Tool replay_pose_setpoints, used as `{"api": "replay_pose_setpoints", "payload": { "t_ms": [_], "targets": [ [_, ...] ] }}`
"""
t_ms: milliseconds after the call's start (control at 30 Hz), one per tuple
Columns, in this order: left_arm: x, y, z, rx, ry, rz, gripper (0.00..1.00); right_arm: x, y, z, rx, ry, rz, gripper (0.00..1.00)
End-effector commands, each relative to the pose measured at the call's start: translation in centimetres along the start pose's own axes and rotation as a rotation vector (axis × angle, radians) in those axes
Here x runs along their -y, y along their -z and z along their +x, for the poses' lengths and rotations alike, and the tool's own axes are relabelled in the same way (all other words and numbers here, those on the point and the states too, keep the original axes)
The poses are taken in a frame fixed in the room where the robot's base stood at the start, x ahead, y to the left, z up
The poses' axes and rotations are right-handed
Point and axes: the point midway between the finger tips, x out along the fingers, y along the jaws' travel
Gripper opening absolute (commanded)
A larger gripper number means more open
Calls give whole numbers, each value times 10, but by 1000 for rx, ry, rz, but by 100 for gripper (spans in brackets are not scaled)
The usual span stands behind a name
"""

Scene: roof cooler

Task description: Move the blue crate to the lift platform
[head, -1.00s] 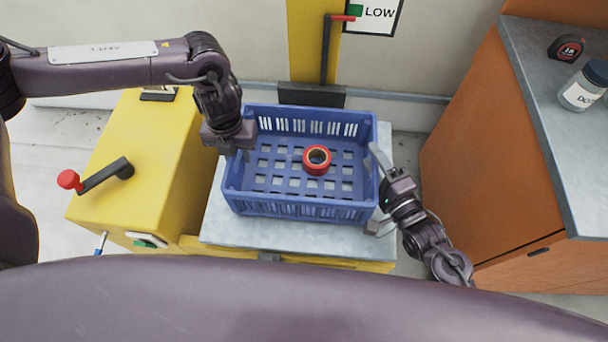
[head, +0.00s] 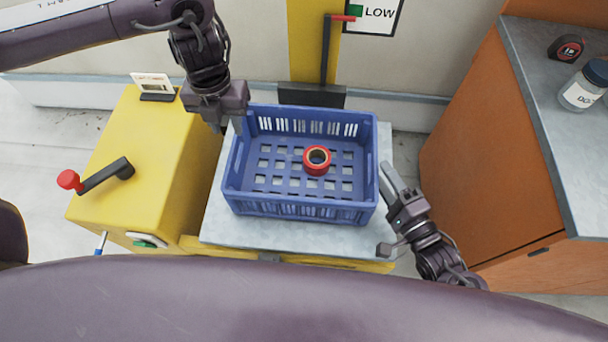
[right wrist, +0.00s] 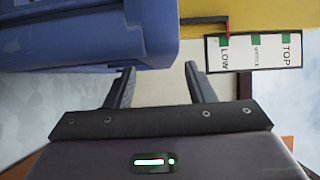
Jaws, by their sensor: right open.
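The blue crate (head: 300,209) sits upright on the grey lift platform (head: 270,232) with its yellow front edge. It also shows at the upper left of the right wrist view (right wrist: 75,30). A red ring-shaped roll (head: 317,160) lies inside it, right of centre. My left gripper (head: 227,124) looks open and is at the crate's back left corner, seemingly above the rim; I cannot tell whether it touches. My right gripper (head: 385,209) is open and empty just right of the crate's right wall. Its spread fingers show in the right wrist view (right wrist: 160,88).
A yellow housing (head: 150,155) with a red-knobbed crank (head: 95,180) stands left of the platform. A yellow mast (head: 308,50) with a red-tipped pointer and LOW sign (head: 372,13) is behind. An orange cabinet (head: 490,160) on the right carries a tape measure (head: 567,47) and a jar (head: 584,88).

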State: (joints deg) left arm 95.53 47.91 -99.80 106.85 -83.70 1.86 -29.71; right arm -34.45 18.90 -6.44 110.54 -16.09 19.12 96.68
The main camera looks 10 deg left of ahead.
Motion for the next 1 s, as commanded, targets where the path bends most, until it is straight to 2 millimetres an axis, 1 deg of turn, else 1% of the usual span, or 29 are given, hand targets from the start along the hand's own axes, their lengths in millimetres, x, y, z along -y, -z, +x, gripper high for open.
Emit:
{"api": "replay_pose_setpoints", "payload": {
  "t_ms": [33,200,300,400,533,1000],
  "targets": [
    [0,0,0,0,0,0,32,-1,-1,-13,1,-5,1,49],
    [0,0,0,0,0,0,32,-1,-1,-46,1,-4,1,49],
    [0,0,0,0,0,0,32,0,0,-60,0,-2,1,49],
    [0,0,0,0,0,0,32,0,0,-68,0,-1,0,49],
    [0,0,0,0,0,0,32,0,0,-72,1,0,0,49],
    [0,0,0,0,0,0,32,0,0,-72,0,0,0,49]
  ]
}}
